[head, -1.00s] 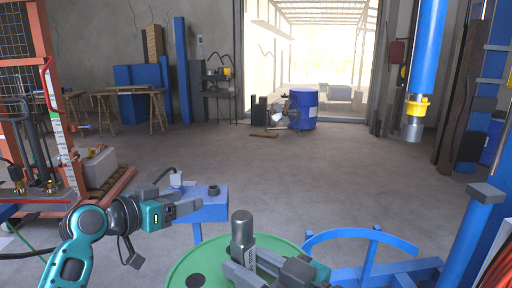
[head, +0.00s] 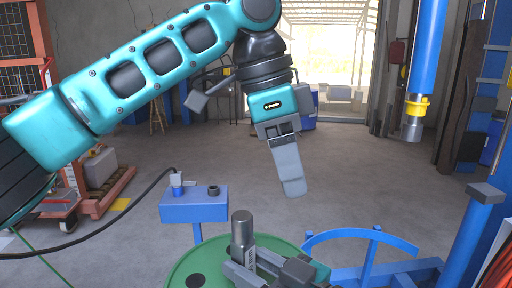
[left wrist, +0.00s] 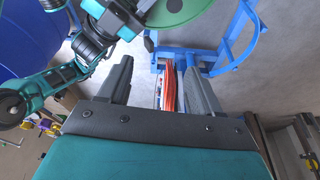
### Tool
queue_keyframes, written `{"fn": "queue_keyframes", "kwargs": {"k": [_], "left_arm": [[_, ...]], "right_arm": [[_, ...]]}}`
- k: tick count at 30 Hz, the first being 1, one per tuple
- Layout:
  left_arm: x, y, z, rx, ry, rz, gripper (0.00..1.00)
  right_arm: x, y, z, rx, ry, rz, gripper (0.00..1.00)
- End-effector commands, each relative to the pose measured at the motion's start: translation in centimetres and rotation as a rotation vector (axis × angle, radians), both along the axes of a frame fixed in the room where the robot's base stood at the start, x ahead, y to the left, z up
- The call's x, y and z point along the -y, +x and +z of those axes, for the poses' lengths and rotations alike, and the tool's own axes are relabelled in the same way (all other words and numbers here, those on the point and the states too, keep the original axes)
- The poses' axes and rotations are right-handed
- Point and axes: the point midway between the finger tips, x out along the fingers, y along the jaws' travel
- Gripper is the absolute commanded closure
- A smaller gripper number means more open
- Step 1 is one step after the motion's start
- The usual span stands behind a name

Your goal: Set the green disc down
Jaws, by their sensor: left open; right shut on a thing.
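The green disc (head: 190,263) is at the bottom of the head view, with dark round holes and a grey upright cylinder (head: 243,238) standing on it. My right gripper (head: 250,262) is shut at the base of this cylinder, over the disc. The disc's lower part is cut off by the picture edge, and I cannot tell what is under it. The disc also shows at the top of the left wrist view (left wrist: 183,10). My left gripper (head: 290,180) is raised beyond the disc, above the floor. In the left wrist view its fingers (left wrist: 158,68) are apart and empty.
A blue stand (head: 194,209) with a cable connector on top is left of the disc. A blue frame with a curved bar (head: 340,234) is right of it, near a blue post (head: 468,235). An orange rack (head: 50,110) stands at the far left. The middle floor is clear.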

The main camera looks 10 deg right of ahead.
Motion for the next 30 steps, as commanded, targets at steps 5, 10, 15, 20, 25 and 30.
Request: {"fn": "queue_keyframes", "kwargs": {"k": [5, 10, 15, 20, 25, 30], "left_arm": [[-2.5, -0.7, 1.3, 0.044, 0.261, 0.056, 0.36], [-4.1, -1.0, 2.4, 0.063, 0.393, 0.108, 0.36], [-4.8, -1.0, 2.2, 0.067, 0.434, 0.125, 0.36], [-5.1, -1.0, 0.1, 0.063, 0.434, 0.123, 0.36], [-5.7, -0.9, -3.1, 0.066, 0.434, 0.125, 0.36], [-6.1, -0.9, -6.2, 0.067, 0.433, 0.126, 0.36]], "right_arm": [[0.0, 0.0, 0.4, 0.010, 0.006, 0.001, 1.00], [0.0, 0.0, 0.4, 0.010, 0.006, 0.001, 1.00], [0.0, 0.0, 0.4, 0.010, 0.006, 0.001, 1.00], [0.0, 0.0, 0.4, 0.010, 0.006, 0.001, 1.00], [0.0, 0.0, 0.4, 0.010, 0.006, 0.001, 1.00], [0.0, 0.0, 0.4, 0.010, 0.006, 0.001, 1.00]]}}
